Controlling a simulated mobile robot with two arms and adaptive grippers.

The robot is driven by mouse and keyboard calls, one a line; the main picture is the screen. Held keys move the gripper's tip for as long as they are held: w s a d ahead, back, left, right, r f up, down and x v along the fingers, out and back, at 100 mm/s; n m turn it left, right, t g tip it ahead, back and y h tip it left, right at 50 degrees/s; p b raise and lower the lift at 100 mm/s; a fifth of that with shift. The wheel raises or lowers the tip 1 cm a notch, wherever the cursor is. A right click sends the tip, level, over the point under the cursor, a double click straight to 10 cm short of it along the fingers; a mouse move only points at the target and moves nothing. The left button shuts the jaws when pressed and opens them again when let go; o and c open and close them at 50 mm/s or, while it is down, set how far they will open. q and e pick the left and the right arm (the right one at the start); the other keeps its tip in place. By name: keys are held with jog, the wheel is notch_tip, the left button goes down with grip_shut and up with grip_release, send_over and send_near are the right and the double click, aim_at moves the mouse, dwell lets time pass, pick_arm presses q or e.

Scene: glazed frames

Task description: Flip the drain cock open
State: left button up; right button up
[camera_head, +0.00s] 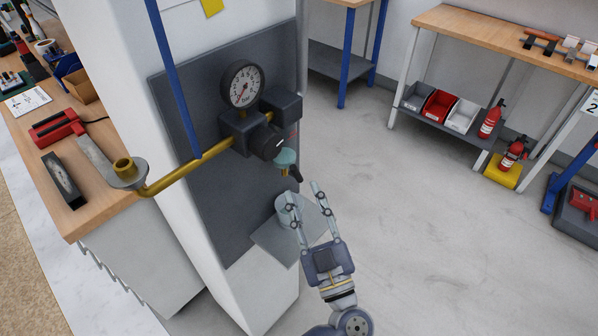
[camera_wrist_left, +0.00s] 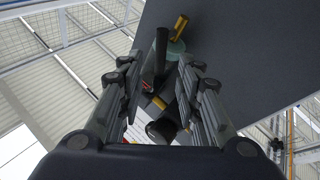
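The drain cock is a small brass fitting (camera_head: 284,171) with a dark lever (camera_head: 295,174), under the teal bowl (camera_head: 285,157) of the gauge unit on the pillar. My left gripper (camera_head: 304,191) points up from below, open, its fingertips just below and beside the lever. In the left wrist view a black bar (camera_wrist_left: 161,48), seemingly the lever, shows between the spread fingers (camera_wrist_left: 160,78), beside the teal bowl (camera_wrist_left: 177,50). I cannot tell whether a finger touches it. My right gripper is in neither view.
A pressure gauge (camera_head: 243,85) and black knob (camera_head: 267,142) sit above the cock. A brass pipe (camera_head: 175,179) runs left from the unit. A grey cup (camera_head: 287,209) stands on a plate (camera_head: 270,240) just left of my gripper.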

aim_at(296, 175)
pick_arm(q)
jog(key=p+x, duration=0.1)
jog(key=x, duration=0.2)
jog(key=shift+w+a+r, duration=0.15)
jog(key=shift+w+r, duration=0.05)
jog(key=shift+w, duration=0.1)
jog(key=shift+w+a+p, duration=0.15)
jog(key=shift+w+p, duration=0.15)
jog(key=shift+c, duration=0.4)
grip_shut()
